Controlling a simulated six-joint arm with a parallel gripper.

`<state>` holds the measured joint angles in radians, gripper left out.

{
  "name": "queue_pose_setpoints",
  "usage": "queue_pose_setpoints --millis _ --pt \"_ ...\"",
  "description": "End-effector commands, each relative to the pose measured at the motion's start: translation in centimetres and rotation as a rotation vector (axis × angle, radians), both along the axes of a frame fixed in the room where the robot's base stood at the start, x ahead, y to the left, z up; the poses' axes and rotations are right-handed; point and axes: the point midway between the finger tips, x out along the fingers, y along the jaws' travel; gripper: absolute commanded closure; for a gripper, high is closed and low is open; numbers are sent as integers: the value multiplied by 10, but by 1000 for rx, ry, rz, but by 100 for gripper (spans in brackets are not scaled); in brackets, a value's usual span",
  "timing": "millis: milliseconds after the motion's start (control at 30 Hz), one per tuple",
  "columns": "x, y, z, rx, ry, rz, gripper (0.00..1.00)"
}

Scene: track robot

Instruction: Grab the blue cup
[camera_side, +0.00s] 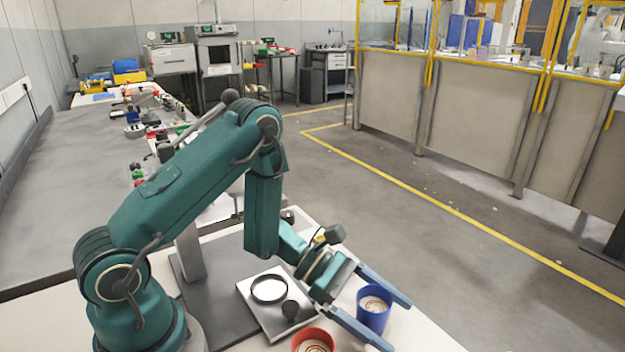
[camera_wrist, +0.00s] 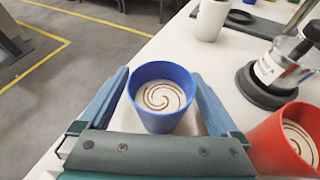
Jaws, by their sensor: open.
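The blue cup (camera_side: 373,309) stands upright on the white table, with a pale drink with a brown swirl in it. In the wrist view the blue cup (camera_wrist: 161,98) sits between the two blue fingers of my gripper (camera_wrist: 163,104). In the side view my gripper (camera_side: 388,322) reaches down from the left, with one finger on each side of the cup. The fingers are open, and in the wrist view a gap shows between the cup and each finger. The lower part of the cup is partly hidden by a finger in the side view.
A red cup (camera_wrist: 290,141) with a similar drink stands close to the right finger. A white cup (camera_wrist: 211,18) and a glass jug (camera_wrist: 276,72) on a dark base stand farther back. A metal plate (camera_side: 262,323) lies left of the gripper. The table edge is near the blue cup.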

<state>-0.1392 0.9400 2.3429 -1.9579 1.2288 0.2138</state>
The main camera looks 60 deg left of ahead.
Motion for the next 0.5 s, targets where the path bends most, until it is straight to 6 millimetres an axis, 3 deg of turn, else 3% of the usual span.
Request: queue_pose_setpoints --millis 300,367,500 --pt "1 -3 -1 0 -1 0 3" --pt "1 -3 -1 0 -1 0 22" --pt "1 -2 -1 0 -1 0 75"
